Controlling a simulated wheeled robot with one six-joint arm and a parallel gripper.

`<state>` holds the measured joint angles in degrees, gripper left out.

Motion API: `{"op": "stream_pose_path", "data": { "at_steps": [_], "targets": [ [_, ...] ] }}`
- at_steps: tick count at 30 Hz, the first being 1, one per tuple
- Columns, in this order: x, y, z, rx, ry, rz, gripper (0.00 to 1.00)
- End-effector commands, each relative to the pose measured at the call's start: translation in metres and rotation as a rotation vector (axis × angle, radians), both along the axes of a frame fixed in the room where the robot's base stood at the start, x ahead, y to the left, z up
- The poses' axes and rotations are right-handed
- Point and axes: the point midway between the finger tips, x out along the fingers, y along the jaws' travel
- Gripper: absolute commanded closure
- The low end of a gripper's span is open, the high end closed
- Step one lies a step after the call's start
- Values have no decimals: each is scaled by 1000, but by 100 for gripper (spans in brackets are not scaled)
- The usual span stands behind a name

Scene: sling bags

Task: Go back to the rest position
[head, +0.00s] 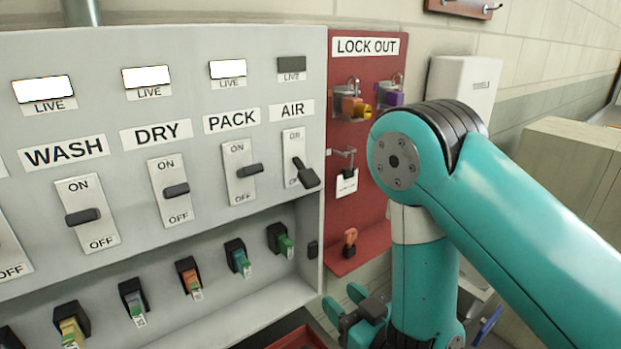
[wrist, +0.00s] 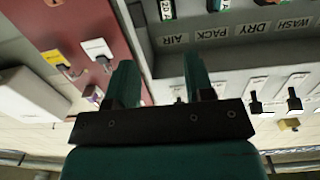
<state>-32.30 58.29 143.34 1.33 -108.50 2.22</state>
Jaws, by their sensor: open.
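My gripper (head: 345,301) is low in the head view, in front of the foot of the red lock-out board. Its two teal fingers stand apart with nothing between them; the wrist view shows the same gap (wrist: 161,80). My teal arm covers part of the board's right side. The grey switch panel (head: 200,130) stands to the left. Its AIR switch (head: 305,172) points down towards OFF, and the AIR lamp (head: 291,64) is dark. The lamps over WASH (head: 43,90), DRY (head: 146,77) and PACK (head: 228,68) are lit white.
The red lock-out board (head: 350,225) carries hanging padlocks (head: 352,106), a white tag (head: 347,184) and an orange item (head: 349,241). Several coloured plugs (head: 190,278) sit in the recess under the switches. A red tray (head: 298,338) shows at the bottom edge. A white box (head: 462,80) hangs behind my arm.

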Motion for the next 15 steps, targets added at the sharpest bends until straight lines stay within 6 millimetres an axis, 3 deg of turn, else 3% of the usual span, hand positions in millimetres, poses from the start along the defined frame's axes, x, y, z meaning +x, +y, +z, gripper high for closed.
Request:
{"op": "stream_pose_path", "data": {
  "at_steps": [7, 11, 15],
  "targets": [
    [28, -6, 6, -55, 295, -75, 52],
    [21, -9, 14, -90, 484, -67, 52],
    [-3, -14, 28, -139, 675, -21, 52]
  ]
}}
